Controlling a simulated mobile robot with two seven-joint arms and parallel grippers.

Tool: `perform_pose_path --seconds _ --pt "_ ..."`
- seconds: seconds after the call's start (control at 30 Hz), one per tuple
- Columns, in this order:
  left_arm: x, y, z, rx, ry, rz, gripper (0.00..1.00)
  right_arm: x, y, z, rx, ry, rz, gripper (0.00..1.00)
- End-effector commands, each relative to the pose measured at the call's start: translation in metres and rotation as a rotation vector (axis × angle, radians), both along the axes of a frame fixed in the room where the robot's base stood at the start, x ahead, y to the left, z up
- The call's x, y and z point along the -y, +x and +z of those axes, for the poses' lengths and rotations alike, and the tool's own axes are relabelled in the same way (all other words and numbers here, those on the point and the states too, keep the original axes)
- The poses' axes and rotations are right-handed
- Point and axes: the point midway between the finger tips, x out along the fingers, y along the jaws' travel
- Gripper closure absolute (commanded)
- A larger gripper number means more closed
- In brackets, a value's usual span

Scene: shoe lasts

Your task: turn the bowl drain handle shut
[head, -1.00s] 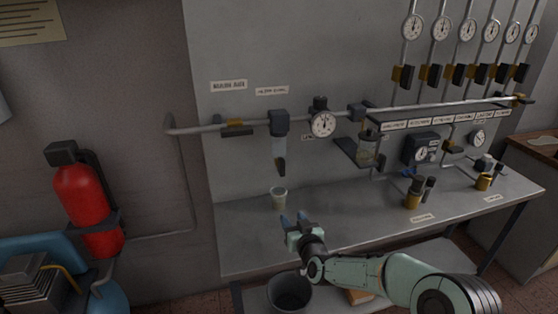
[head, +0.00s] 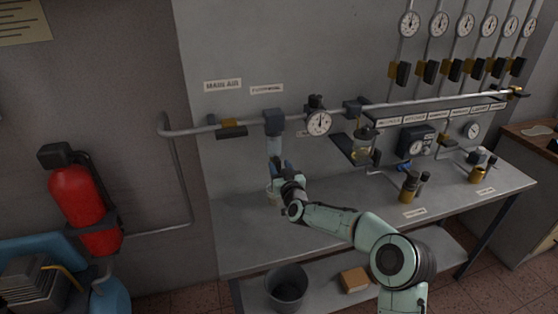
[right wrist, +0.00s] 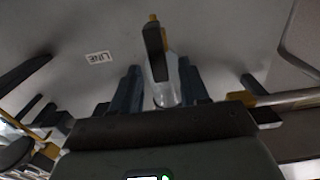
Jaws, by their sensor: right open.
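The clear filter bowl (head: 274,146) hangs under its dark filter head (head: 274,122) on the wall pipe. My right gripper (head: 279,166) is just below it, with its blue fingers pointing up, and hides the bowl's lower end in the head view. In the right wrist view, the dark drain handle (right wrist: 155,52), with a yellowish end, stands out from the bowl (right wrist: 166,88). It lies between the two spread fingers of my right gripper (right wrist: 160,76), with gaps on both sides. Whether a finger touches it I cannot tell. My left gripper is out of view.
A pale cup (head: 270,196) stands on the grey bench (head: 240,232), partly behind my right gripper. A main air lever (head: 231,131) is left of the filter, a gauge (head: 318,123) right. A bucket (head: 287,284) is on the lower shelf.

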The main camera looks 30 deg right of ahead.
Motion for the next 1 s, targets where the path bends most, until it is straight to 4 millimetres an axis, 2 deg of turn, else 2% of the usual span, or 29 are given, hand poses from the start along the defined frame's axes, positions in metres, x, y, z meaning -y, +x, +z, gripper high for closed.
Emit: perform_pose_path --seconds 0.03,0.17,0.47,0.5,0.63,1.0 --pt "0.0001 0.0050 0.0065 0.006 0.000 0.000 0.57 0.0009 0.0067 0.0031 0.003 0.002 0.000 0.55" --pt "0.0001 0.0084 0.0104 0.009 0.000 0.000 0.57 0.0028 0.0138 0.0014 0.001 0.002 0.000 0.55" --pt "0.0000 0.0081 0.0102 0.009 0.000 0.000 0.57 0.0037 0.0153 -0.0007 0.000 0.000 0.000 0.55" --pt "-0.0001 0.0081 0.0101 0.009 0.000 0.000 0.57 0.0036 0.0152 -0.0007 0.000 0.000 0.000 0.59" --pt "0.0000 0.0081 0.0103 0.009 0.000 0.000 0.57 0.0036 0.0151 -0.0007 0.000 0.000 0.000 1.00" --pt "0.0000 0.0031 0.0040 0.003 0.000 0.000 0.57 0.0039 0.0146 -0.0014 0.006 0.020 0.000 1.00"
